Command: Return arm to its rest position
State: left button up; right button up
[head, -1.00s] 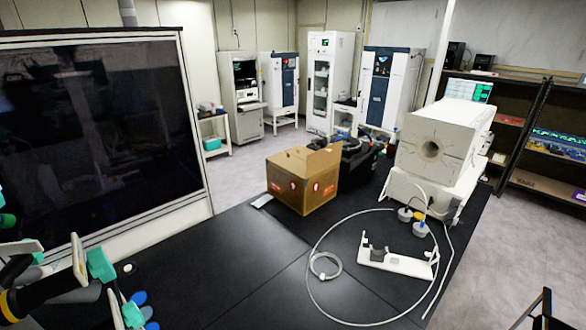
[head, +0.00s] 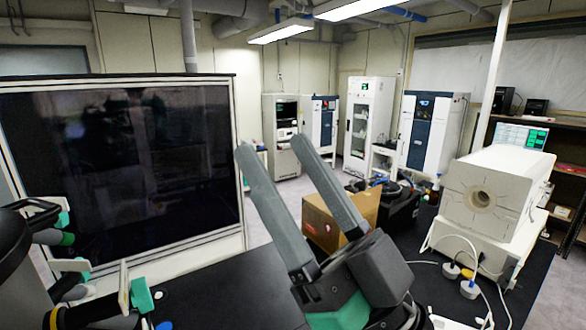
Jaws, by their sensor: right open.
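My right gripper (head: 284,146) stands large in the middle of the head view, raised above the black bench. Its two long grey fingers point up and are spread apart, with nothing between them. Its dark body and a green part show below, at the bottom edge. The fingers overlap part of the view of the cardboard box (head: 362,210) behind them. I cannot tell how far the gripper is from the box. My left gripper does not show.
A white furnace (head: 492,190) with tubing and bottles stands right. Cabinets (head: 368,125) line the back.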

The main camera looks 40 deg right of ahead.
jog(key=shift+s+a+r+t+y, duration=0.15)
jog(key=shift+s+r+t+y, duration=0.15)
jog(key=shift+s+r, duration=0.25)
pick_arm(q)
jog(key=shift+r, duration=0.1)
pick_arm(e)
jog(key=shift+r, duration=0.1)
pick_arm(q)
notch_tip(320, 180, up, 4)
jog(key=p, duration=0.4)
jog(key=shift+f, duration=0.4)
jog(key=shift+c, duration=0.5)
pick_arm(e)
notch_tip(320, 180, up, 3)
jog(key=shift+w+r, duration=0.1)
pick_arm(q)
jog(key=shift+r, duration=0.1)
